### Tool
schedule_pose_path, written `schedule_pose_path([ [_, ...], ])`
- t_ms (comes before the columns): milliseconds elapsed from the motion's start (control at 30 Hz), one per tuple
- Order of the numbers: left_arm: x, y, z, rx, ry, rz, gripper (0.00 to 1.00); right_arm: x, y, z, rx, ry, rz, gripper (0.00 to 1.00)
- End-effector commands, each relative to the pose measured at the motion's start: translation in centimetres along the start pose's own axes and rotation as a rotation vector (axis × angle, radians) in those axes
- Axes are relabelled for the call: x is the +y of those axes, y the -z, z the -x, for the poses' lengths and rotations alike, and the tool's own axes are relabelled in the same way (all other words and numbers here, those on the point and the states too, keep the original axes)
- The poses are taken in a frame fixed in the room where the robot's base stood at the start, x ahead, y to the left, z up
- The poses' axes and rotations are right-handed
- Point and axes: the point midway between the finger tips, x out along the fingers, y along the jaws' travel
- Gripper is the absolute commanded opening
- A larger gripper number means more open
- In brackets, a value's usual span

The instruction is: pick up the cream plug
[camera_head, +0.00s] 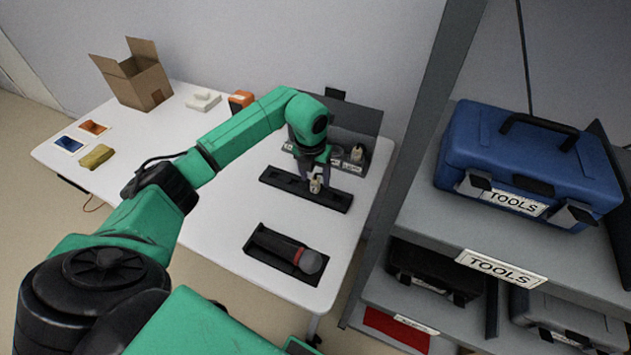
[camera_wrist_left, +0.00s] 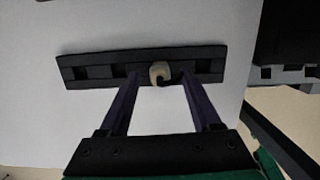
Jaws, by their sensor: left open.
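The cream plug (camera_head: 316,185) is small and pale and sits in the long black holder (camera_head: 338,201) on the white table. In the left wrist view the plug (camera_wrist_left: 160,71) stands near the middle of the holder (camera_wrist_left: 88,72), with a dark part at its lower side. My left gripper (camera_head: 317,177) is over the holder. In the left wrist view its two purple fingers (camera_wrist_left: 160,80) are open, one on each side of the plug, with gaps between. Whether the fingertips are level with the plug is hard to tell. My right gripper is not in view.
A dark tester (camera_head: 355,120) with another cream piece (camera_head: 356,153) stands behind the holder. A microphone (camera_head: 290,252) lies in a black tray in front. An open cardboard box (camera_head: 140,85) is at the far left. A shelf with a blue toolbox (camera_head: 525,160) borders the table's right.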

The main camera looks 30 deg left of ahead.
Motion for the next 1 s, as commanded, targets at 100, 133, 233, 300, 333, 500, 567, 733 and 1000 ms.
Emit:
schedule_pose_path([
  [100,0.0,0.0,-1.3,0.0,0.001,0.0,0.65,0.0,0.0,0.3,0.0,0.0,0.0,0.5],
  [133,0.0,0.0,-1.4,0.0,0.0,-0.001,0.65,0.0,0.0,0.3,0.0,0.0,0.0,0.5],
  [233,0.0,0.0,-1.5,-0.001,0.0,-0.001,0.65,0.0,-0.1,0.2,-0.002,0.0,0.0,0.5],
  [300,0.0,0.0,-1.4,-0.001,0.0,-0.001,0.61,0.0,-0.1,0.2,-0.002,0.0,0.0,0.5],
  [333,0.0,0.0,-1.4,-0.001,0.0,-0.001,0.49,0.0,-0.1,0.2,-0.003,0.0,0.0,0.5],
  [500,0.0,0.0,-1.4,-0.001,0.0,-0.001,0.0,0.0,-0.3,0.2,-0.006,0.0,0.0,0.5],
  [567,0.0,0.0,-1.4,-0.001,0.0,-0.001,0.0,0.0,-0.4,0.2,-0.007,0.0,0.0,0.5],
  [733,0.0,-0.1,-1.4,-0.001,0.0,-0.001,0.0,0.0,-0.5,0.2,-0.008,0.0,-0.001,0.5],
  [1000,0.0,-0.5,0.8,-0.006,0.0,-0.001,0.0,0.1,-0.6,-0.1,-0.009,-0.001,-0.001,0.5],
])
